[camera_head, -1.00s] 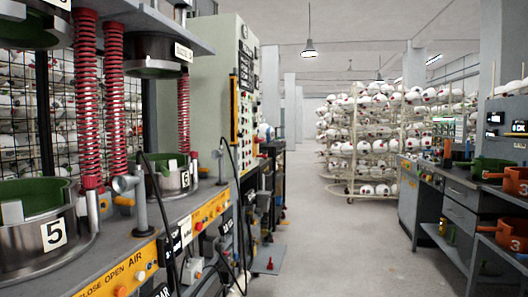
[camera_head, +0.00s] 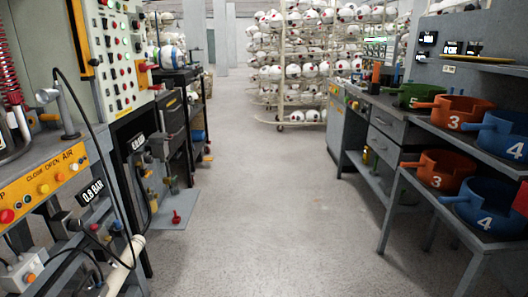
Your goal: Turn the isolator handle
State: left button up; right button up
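A tall pale green control cabinet (camera_head: 110,60) stands at the left, its panel covered with several coloured buttons and lamps. A red handle-like part (camera_head: 147,67) sticks out at the panel's right edge. I cannot tell for sure whether it is the isolator handle, or which way it is turned. A narrow yellow plate with a dark fitting (camera_head: 89,45) is on the cabinet's near corner. Neither of my grippers shows in the view.
A press bench (camera_head: 62,167) with buttons, cables and a 0.8 BAR label is at the near left. Orange and blue moulds (camera_head: 455,115) fill the right tables. Ball racks (camera_head: 300,70) stand behind. The middle floor is clear.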

aim_at(143, 67)
jog(key=i+u, duration=0.15)
jog(key=i, duration=0.4)
jog(key=i+l+u, duration=0.1)
jog(key=i, duration=0.45)
jog(key=i+l+u, duration=0.15)
jog(key=i, duration=0.4)
